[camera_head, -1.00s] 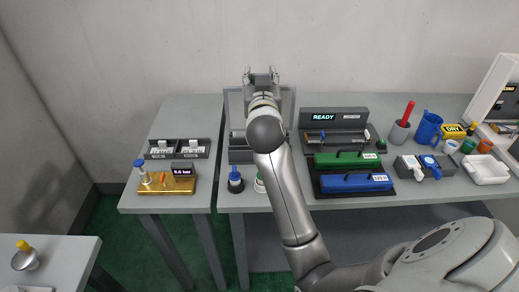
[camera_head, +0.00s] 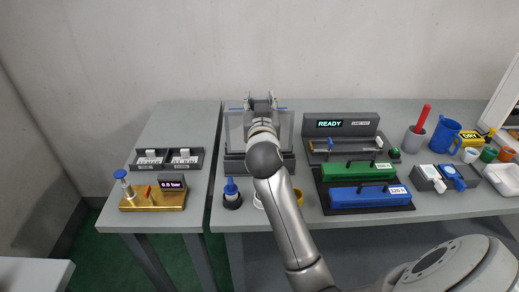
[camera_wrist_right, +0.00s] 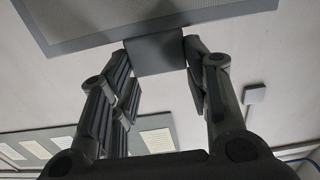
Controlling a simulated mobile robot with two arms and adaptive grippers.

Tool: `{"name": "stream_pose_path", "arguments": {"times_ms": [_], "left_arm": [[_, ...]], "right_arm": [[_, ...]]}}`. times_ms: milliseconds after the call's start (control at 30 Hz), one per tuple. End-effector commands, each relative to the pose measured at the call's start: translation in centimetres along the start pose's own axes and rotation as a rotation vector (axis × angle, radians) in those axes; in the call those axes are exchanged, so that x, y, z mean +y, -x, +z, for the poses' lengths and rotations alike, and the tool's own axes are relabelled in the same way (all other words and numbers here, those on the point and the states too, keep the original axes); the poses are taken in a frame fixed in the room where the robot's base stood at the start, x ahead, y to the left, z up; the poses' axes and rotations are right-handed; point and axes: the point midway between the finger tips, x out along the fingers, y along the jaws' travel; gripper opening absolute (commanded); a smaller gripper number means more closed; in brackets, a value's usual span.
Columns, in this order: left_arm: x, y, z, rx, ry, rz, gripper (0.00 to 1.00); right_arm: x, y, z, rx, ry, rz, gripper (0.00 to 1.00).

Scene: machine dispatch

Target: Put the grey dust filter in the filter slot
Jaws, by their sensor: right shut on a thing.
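My right gripper (camera_head: 260,100) is at the back of the table in the head view. In the right wrist view its fingers (camera_wrist_right: 158,58) are shut on the dark grey tab of a framed grey mesh panel, the grey dust filter (camera_wrist_right: 120,15). In the head view the filter appears as an upright grey panel (camera_head: 284,130) behind my right wrist, above a dark grey base (camera_head: 234,165). My arm hides the middle of the panel and base. I cannot tell where the filter slot is or whether the filter sits in it. My left gripper is not in view.
A station reading READY (camera_head: 330,124) stands right of my arm, with a green case (camera_head: 358,172) and a blue case (camera_head: 368,195) in front. A blue-topped bottle (camera_head: 231,192) stands left of my forearm. A brass gauge unit (camera_head: 150,202) is on the left table.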

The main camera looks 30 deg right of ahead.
Motion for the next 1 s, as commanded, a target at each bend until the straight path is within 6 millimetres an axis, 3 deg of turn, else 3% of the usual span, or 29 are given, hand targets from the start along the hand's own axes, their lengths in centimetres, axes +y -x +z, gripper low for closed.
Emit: {"name": "stream_pose_path", "arguments": {"times_ms": [100, 500, 867, 900, 1000], "left_arm": [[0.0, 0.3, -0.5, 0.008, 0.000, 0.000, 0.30], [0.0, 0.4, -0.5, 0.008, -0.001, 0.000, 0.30], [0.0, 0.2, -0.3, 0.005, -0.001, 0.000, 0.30], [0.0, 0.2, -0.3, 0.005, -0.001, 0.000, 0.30], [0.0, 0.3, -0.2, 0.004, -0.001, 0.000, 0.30]], "right_arm": [[0.0, 0.0, 2.3, -0.003, 0.003, 0.000, 0.06], [0.0, 0.0, 7.0, -0.002, 0.001, 0.000, 0.06], [0.0, 0.0, 7.6, 0.001, -0.001, 0.000, 0.06], [0.0, 0.0, 7.7, 0.001, -0.001, 0.000, 0.45], [0.0, 0.0, 7.5, 0.000, -0.001, 0.000, 0.58]]}}
